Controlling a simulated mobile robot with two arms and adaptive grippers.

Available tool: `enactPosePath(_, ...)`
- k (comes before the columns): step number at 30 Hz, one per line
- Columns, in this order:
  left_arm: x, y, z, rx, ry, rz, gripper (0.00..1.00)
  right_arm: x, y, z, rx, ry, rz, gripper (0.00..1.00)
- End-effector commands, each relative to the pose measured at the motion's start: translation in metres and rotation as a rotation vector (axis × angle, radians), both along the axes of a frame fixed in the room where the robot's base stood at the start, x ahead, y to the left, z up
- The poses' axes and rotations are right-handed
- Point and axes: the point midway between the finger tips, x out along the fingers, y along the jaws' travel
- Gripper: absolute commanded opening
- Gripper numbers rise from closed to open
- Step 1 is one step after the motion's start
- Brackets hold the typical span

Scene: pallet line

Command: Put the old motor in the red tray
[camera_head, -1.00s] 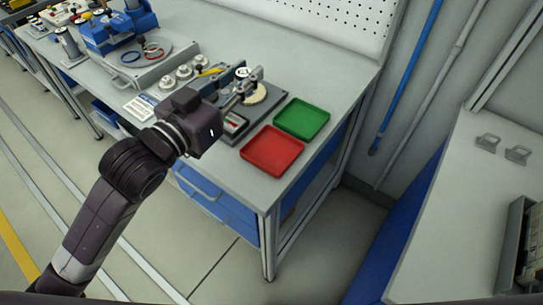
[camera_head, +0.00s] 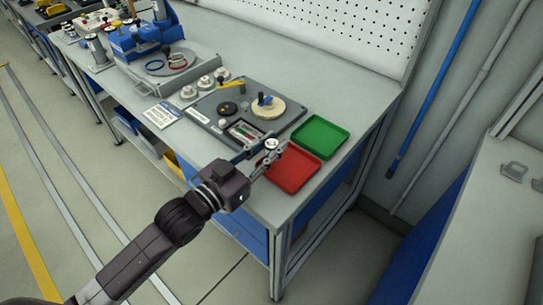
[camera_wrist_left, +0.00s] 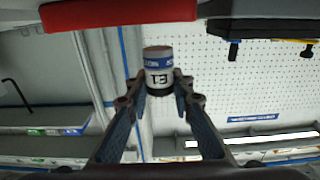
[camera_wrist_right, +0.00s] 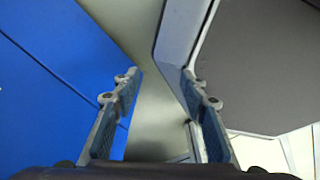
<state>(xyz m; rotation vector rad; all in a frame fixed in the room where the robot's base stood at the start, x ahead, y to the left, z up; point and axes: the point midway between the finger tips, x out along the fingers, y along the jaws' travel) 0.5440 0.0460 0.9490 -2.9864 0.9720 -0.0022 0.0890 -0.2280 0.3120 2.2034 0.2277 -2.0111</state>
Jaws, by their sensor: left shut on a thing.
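The old motor, a small grey cylinder (camera_wrist_left: 158,66) with a blue band and dark markings, is between the left fingers in the left wrist view. My left gripper (camera_head: 268,158) is shut on it; its pale round top (camera_head: 271,143) shows in the head view. The gripper and motor are at the left edge of the red tray (camera_head: 297,172), seemingly above it. The tray's red edge (camera_wrist_left: 120,12) shows at the top of the left wrist view. My right gripper (camera_wrist_right: 158,85) is open and empty, seen only in its wrist view.
A green tray (camera_head: 320,136) stands behind the red one. A dark fixture plate (camera_head: 206,106) with a cream disc (camera_head: 268,110) lies to the left. Several grey-white round parts, a label card (camera_head: 163,115) and a blue machine (camera_head: 140,38) stand farther left.

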Motion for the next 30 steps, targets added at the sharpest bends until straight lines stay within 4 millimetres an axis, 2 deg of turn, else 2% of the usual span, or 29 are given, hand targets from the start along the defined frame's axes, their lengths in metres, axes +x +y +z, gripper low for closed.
enactPosePath(3, 0.000, 0.000, -0.021, -0.001, 0.004, 0.000, 0.00, 0.000, 0.002, -0.002, 0.002, -0.001, 0.001, 0.40)
enactPosePath(7, 0.000, 0.000, -0.036, -0.001, 0.003, 0.000, 0.00, 0.000, 0.000, -0.003, 0.000, 0.000, 0.002, 0.40)
enactPosePath(20, 0.000, 0.000, -0.042, -0.001, 0.002, 0.000, 0.00, 0.001, -0.009, -0.005, -0.010, -0.001, 0.001, 0.40)
enactPosePath(21, 0.000, 0.000, -0.042, -0.001, 0.002, 0.000, 0.24, 0.001, -0.010, -0.004, -0.011, -0.001, 0.001, 0.40)
enactPosePath(25, 0.000, 0.000, -0.042, -0.001, 0.002, 0.000, 0.39, 0.001, -0.010, -0.004, -0.011, -0.001, 0.001, 0.40)
enactPosePath(30, 0.000, 0.000, -0.042, -0.001, 0.002, 0.000, 0.39, 0.001, -0.010, -0.004, -0.011, -0.001, 0.000, 0.40)
